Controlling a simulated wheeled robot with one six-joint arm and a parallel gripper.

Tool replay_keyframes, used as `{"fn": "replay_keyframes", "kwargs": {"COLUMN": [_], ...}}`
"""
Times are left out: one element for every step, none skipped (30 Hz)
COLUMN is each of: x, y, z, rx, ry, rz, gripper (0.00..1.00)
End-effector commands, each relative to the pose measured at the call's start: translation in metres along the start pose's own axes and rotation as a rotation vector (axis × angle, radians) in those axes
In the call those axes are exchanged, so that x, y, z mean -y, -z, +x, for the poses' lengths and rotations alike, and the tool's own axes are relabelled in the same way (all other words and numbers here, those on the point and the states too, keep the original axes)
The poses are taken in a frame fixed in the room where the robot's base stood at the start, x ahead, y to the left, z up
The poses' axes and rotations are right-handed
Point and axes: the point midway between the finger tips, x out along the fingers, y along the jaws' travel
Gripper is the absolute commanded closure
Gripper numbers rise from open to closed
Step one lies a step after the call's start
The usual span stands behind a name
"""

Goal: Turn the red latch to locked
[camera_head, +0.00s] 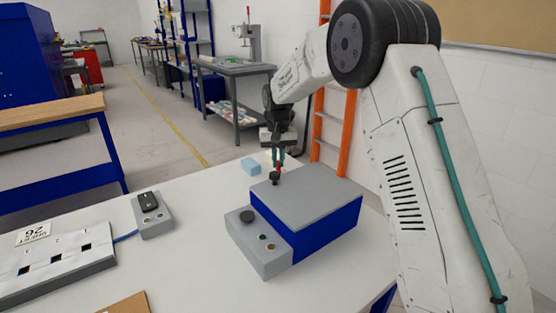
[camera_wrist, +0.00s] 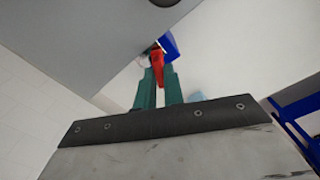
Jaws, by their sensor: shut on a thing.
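The red latch (camera_head: 279,167) is a small red piece at the far edge of the blue box with the grey lid (camera_head: 318,190). In the wrist view the red latch (camera_wrist: 157,66) shows between the green fingertips, with a bit of blue box wall beside it. My gripper (camera_head: 278,157) points down over that edge, its fingers shut on the latch; it also fills the lower wrist view (camera_wrist: 159,80). The fingers partly hide the latch, so its exact angle cannot be told.
A grey control panel (camera_head: 262,257) fronts the box. A light blue block (camera_head: 250,166) lies just behind. A small switch box (camera_head: 152,218) and a slotted grey unit (camera_head: 60,262) stand left. White table between is clear.

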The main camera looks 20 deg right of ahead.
Motion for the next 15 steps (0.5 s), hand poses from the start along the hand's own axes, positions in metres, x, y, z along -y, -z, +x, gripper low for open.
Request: {"fn": "replay_keyframes", "kwargs": {"x": [0.0,-0.0002,-0.0004,-0.0006,-0.0007,-0.0009,-0.0011,-0.0012,-0.0014,-0.0015,-0.0017,-0.0018,-0.0019,-0.002,-0.0021], "y": [0.001,0.0011,0.0011,0.0011,0.0012,0.0012,0.0013,0.0013,0.0014,0.0014,0.0015,0.0016,0.0016,0.0017,0.0017], "z": [-0.0016,-0.0016,-0.0016,-0.0016,-0.0016,-0.0017,-0.0017,-0.0017,-0.0017,-0.0017,-0.0018,-0.0018,-0.0018,-0.0018,-0.0018], "rx": [-0.004,-0.004,-0.004,-0.005,-0.005,-0.005,-0.005,-0.005,-0.005,-0.005,-0.005,-0.005,-0.005,-0.005,-0.005], "ry": [0.001,0.001,0.001,0.001,0.001,0.001,0.001,0.0,0.0,0.0,0.0,0.0,0.0,0.0,0.0], "rz": [-0.043,-0.069,-0.105,-0.131,-0.156,-0.189,-0.213,-0.236,-0.265,-0.285,-0.304,-0.329,-0.345,-0.362,-0.381], "gripper": [1.0,1.0,1.0,1.0,1.0,1.0,1.0,1.0,1.0,1.0,1.0,1.0,1.0,1.0,1.0]}}
